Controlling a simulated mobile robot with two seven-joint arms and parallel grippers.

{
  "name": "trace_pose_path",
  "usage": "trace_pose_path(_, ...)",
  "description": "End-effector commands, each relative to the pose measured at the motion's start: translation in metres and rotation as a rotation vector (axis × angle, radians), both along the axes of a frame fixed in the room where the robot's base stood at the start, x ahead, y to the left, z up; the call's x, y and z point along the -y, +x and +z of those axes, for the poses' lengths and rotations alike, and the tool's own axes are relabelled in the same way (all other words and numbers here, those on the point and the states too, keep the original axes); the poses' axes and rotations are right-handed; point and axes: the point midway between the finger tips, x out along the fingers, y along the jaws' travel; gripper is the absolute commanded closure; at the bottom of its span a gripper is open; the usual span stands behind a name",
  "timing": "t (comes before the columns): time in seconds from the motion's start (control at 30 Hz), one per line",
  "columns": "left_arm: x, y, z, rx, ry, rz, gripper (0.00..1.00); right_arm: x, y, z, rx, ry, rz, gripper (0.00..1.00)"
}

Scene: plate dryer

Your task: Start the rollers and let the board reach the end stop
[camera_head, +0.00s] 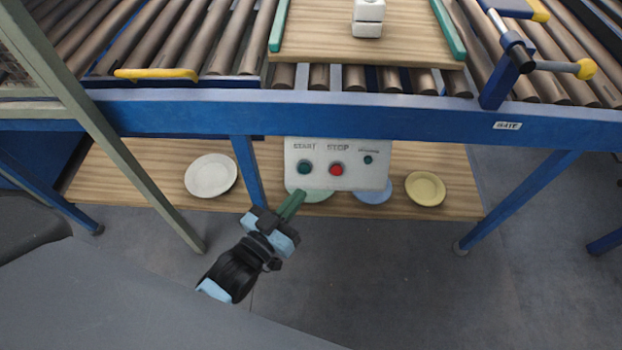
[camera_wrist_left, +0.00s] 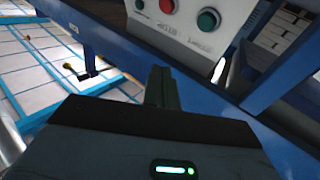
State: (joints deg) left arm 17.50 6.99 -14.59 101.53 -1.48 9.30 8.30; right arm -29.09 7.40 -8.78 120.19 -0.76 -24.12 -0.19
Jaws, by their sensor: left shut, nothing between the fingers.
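The wooden board (camera_head: 400,50) lies on the roller conveyor (camera_head: 200,35), with green strips along its sides and white blocks on top. A pale control box (camera_head: 340,184) hangs below the blue front rail. It carries the green START button (camera_head: 304,168), the red STOP button (camera_head: 336,169) and a small green lamp (camera_head: 368,160). My left gripper (camera_head: 292,204) is shut and empty, just below and left of the START button. In the left wrist view its shut fingers (camera_wrist_left: 159,86) are apart from the green button (camera_wrist_left: 208,20). My right gripper is out of view.
A blue stop-like bracket (camera_head: 520,55) with a yellow-knobbed lever stands right of the board. A lower wooden shelf (camera_head: 140,165) holds a white plate (camera_head: 211,175), a yellow plate (camera_head: 425,188) and others partly hidden behind the box. A blue leg (camera_head: 247,172) stands left of the box.

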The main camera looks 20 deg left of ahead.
Motion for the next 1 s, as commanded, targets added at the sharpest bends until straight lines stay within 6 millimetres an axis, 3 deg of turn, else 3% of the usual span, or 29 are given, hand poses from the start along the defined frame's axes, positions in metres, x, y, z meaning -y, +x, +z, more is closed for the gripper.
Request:
trace_pose_path(0.57,0.000,0.009,-0.001,0.017,-0.004,-0.003,1.00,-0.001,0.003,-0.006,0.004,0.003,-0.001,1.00)
trace_pose_path(1.0,-0.013,0.051,-0.030,0.015,-0.003,-0.003,1.00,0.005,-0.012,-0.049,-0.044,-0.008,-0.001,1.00)
